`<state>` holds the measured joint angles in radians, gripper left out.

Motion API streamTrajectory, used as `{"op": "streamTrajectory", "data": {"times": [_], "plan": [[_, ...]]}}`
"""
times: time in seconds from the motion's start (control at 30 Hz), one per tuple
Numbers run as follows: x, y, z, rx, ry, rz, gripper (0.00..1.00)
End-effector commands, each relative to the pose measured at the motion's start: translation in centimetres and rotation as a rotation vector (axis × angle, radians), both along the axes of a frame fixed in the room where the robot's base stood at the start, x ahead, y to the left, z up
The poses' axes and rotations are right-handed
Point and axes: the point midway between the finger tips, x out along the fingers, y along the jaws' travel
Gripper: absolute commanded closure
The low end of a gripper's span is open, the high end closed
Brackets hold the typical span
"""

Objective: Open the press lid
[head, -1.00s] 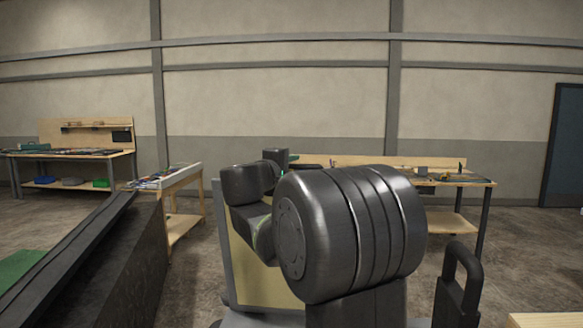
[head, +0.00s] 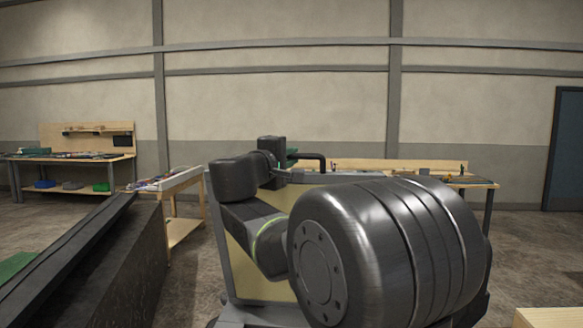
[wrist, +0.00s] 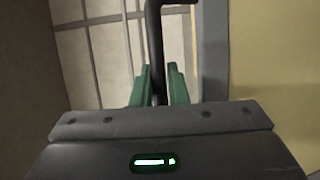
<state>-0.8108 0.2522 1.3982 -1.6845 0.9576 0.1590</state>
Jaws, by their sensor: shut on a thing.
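My gripper (head: 291,155) is at the far end of my bent arm in the head view. In the wrist view its two green fingers (wrist: 160,88) are shut on a black bar handle (wrist: 154,35), one on each side. The handle also shows in the head view (head: 315,157), just right of the fingers. Below it a grey surface, seemingly the press lid (head: 345,178), shows edge-on. The press body (head: 235,255), pale yellow with a grey frame, stands behind my arm. My arm hides much of the press, and the lid's angle is hard to tell.
A workbench (head: 475,182) stands behind the press at right. A wooden side table (head: 187,185) stands at left, with another bench (head: 90,158) farther back. A dark sloped structure (head: 110,250) fills the lower left. A light wooden corner (head: 550,317) shows at bottom right.

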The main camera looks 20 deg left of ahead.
Motion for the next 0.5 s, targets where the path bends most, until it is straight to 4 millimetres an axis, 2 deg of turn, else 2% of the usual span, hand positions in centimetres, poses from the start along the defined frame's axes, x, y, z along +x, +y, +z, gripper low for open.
{"op": "streamTrajectory", "data": {"times": [0.03, 0.2, 0.5], "plan": [[-0.7, -0.1, -0.9, 0.001, -0.003, 0.003, 1.00], [-2.9, -0.7, -1.4, 0.002, -0.005, 0.003, 1.00], [-3.9, -1.1, -1.4, 0.001, -0.002, 0.000, 1.00]]}}
